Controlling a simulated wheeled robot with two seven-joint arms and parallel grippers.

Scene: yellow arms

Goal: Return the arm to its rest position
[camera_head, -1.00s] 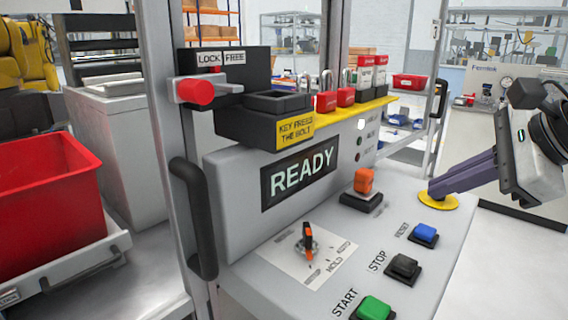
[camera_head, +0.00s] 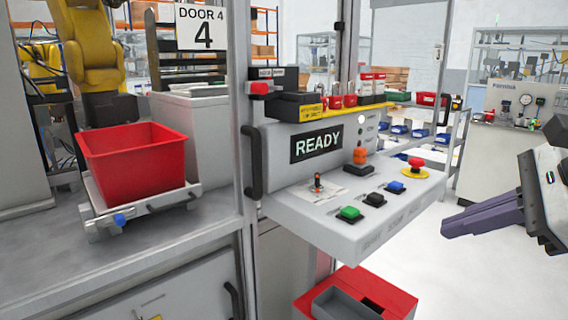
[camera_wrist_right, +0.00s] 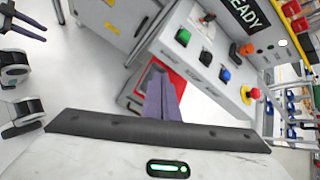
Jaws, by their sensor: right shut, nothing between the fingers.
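My right gripper (camera_head: 448,228) is at the right of the head view, its purple fingers together and empty. It is in front of and to the right of the control panel (camera_head: 350,215), apart from it in the picture. In the right wrist view its closed fingers (camera_wrist_right: 159,75) point away over the floor and a red box. The red mushroom button (camera_head: 416,163) on its yellow base is uncovered. A purple two-fingered gripper (camera_wrist_right: 28,25) at the top left of the right wrist view looks like my left one, with its fingers apart. The head view does not show it.
The panel has green (camera_head: 350,213), black (camera_head: 374,199) and blue (camera_head: 396,187) buttons and a READY display (camera_head: 317,144). A red box (camera_head: 358,300) stands below it. A red bin (camera_head: 135,160) sits on a carriage at left. Floor right of the panel looks clear.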

